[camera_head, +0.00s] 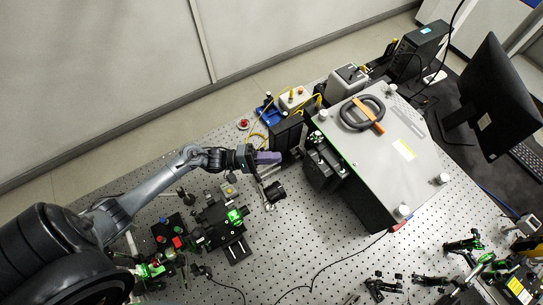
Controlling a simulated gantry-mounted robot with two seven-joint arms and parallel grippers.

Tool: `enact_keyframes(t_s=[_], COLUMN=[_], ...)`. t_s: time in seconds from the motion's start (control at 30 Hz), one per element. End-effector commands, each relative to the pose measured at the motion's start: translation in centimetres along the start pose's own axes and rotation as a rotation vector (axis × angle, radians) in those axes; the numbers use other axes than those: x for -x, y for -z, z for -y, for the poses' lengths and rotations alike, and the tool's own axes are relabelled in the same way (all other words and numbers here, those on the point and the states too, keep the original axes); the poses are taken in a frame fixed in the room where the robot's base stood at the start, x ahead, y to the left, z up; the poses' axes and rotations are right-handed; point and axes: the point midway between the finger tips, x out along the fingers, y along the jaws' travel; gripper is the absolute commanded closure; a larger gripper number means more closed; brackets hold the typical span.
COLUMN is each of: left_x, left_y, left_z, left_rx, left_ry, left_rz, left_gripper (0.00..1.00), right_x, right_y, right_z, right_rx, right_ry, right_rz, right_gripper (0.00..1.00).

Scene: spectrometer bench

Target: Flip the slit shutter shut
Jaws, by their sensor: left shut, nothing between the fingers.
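The spectrometer is probably the large box with a grey lid (380,145) right of centre. Dark blocks (322,168) are fixed to its left side. The slit shutter is too small to pick out, so I cannot tell whether it is open or shut. My left gripper (274,157) reaches in from the left over the optical table. Its purple-grey fingers are shut and empty, pointing right toward the dark blocks, with a gap between. My right gripper is not in view.
Several small optical mounts (222,222) stand below my left arm. A black box with yellow cables (286,132) sits just behind the gripper. A black ring handle (362,113) lies on the grey lid. A monitor (493,95) stands at right. The perforated table (325,245) is fairly clear at centre front.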

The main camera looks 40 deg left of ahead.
Motion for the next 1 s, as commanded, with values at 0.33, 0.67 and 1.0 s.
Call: enact_keyframes(t_s=[0.33,0.67,1.0], left_x=[-6.5,-10.4,-11.1], left_y=[0.0,0.0,0.0], left_z=[0.2,0.2,0.0], left_rx=[-0.001,-0.002,0.000], left_ry=[-0.004,-0.002,0.001], left_rz=[0.003,0.001,0.000], left_gripper=[1.00,1.00,1.00], right_x=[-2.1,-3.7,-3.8], right_y=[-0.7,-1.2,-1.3], right_z=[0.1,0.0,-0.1], right_rx=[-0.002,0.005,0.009], right_ry=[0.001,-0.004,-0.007], right_rz=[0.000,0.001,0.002], right_gripper=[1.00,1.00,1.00])
